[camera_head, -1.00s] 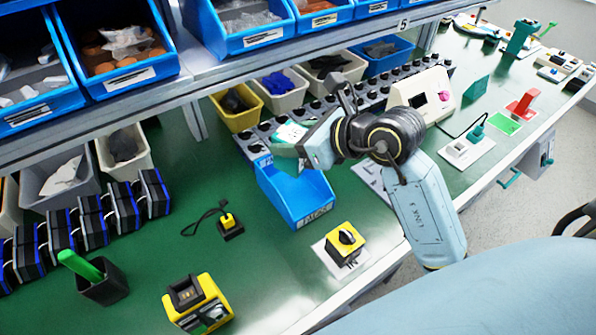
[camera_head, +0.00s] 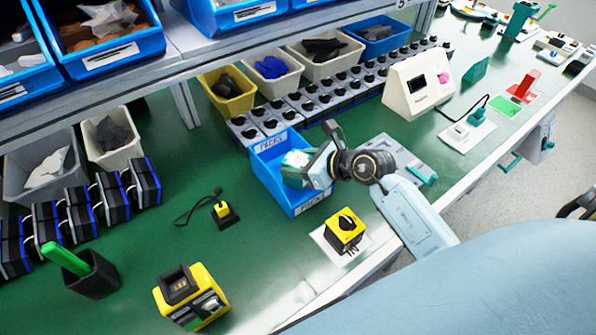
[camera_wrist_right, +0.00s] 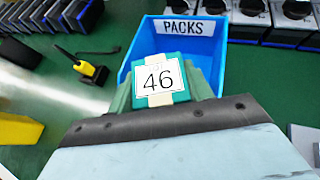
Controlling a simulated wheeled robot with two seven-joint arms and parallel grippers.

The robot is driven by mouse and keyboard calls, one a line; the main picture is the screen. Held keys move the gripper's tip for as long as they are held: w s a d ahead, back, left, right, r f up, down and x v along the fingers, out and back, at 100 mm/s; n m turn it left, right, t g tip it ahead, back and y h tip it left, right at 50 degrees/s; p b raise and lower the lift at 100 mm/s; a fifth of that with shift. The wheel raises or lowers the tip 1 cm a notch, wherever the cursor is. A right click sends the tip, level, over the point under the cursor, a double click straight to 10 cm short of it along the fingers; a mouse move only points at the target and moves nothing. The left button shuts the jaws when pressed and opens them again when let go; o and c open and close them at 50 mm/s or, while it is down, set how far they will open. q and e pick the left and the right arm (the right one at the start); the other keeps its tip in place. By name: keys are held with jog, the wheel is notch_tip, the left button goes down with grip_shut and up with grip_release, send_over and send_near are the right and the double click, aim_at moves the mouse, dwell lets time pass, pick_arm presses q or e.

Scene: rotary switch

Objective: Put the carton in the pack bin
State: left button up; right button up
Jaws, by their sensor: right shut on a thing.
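The carton (camera_wrist_right: 158,79) is a small green box with a white "46" label and a pale tape strip. My right gripper (camera_wrist_right: 160,92) is shut on it. In the head view the carton (camera_head: 296,165) is at the blue pack bin (camera_head: 311,205), over its opening. The bin carries a "PACKS" label; its back wall (camera_wrist_right: 176,27) and side show beyond the carton in the right wrist view. I cannot tell whether the carton touches the bin's floor. My right gripper (camera_head: 307,168) comes in from the right, above the bin's right side. My left gripper is not in view.
A yellow rotary switch (camera_head: 344,230) stands on a white plate just in front of the bin. Rows of black-knobbed switches (camera_head: 290,115) lie behind it. A yellow-and-black device (camera_head: 190,298) and a small corded yellow switch (camera_head: 222,213) stand left. Green table between them is bare.

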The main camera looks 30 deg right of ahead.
notch_tip(320, 180, down, 3)
jog(key=shift+r+b, duration=0.15)
jog(key=shift+b, duration=0.15)
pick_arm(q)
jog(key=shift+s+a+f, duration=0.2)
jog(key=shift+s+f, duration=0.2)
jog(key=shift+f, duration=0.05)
pick_arm(e)
jog(key=o, duration=0.8)
jog(key=shift+f, duration=0.25)
jog(key=shift+c, duration=0.2)
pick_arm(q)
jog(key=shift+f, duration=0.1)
pick_arm(e)
jog(key=shift+r, duration=0.1)
jog(key=shift+s+r, duration=0.1)
jog(key=shift+r, duration=0.1)
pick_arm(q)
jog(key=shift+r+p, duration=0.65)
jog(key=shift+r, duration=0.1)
pick_arm(e)
jog(key=v, duration=1.1)
jog(key=shift+s+d, duration=0.25)
jog(key=shift+d, duration=0.05)
